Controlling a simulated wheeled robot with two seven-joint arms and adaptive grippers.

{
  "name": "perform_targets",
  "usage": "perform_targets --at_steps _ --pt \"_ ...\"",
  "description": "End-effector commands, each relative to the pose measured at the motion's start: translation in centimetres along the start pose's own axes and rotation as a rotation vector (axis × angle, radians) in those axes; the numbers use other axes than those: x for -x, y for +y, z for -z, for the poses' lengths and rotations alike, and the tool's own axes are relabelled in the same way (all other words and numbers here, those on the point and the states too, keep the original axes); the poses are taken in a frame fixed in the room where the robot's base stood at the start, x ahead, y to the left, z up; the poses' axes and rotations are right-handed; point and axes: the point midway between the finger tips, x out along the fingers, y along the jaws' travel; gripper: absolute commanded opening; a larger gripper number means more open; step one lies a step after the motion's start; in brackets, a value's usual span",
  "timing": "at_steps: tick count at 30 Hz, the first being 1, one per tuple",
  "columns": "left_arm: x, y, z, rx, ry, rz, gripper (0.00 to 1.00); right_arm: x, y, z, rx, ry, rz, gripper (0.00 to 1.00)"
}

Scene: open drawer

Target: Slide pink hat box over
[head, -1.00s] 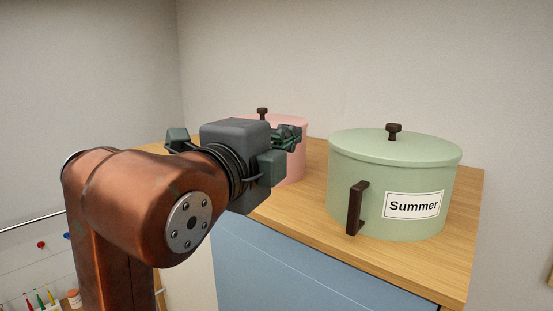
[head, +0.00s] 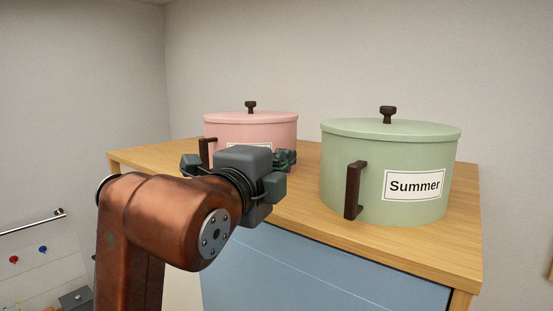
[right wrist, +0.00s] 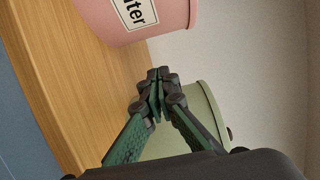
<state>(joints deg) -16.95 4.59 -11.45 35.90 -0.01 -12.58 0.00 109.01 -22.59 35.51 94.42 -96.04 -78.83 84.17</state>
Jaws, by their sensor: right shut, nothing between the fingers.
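The pink hat box (head: 228,130) has a dark knob on its lid and a dark side handle. It stands upright on the wooden top, left of the green box. The right wrist view shows its pink wall (right wrist: 180,14) with a label ending in "ter". My right gripper (head: 289,160) is in front of the pink box and hides its lower part. Its fingers (right wrist: 158,76) are shut and empty, pointing into the space between the boxes. A gap shows between fingertips and pink wall in the wrist view. My left gripper is out of view.
A green box (head: 390,165) labelled "Summer" stands to the right; it also shows behind the fingers in the wrist view (right wrist: 205,100). The wooden top (head: 455,245) ends at a front edge above a blue front (head: 320,275). Walls stand behind and left.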

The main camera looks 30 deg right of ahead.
Motion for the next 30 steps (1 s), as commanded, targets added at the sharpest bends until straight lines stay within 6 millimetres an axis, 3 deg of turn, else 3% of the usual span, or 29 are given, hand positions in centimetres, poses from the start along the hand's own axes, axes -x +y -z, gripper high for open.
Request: perform_targets --at_steps 7,12,16,30 --pt "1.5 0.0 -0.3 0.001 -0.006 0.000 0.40 -5.1 -0.2 0.1 0.000 0.002 -0.001 0.00" --pt "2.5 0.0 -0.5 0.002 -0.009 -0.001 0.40 -5.5 -0.2 -2.6 0.004 -0.002 0.001 0.00" --pt "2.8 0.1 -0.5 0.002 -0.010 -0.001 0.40 -5.8 -0.1 -3.6 0.003 -0.001 0.000 0.00" --pt "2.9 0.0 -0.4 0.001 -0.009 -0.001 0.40 -6.1 0.0 -3.9 0.001 0.003 0.000 0.00"
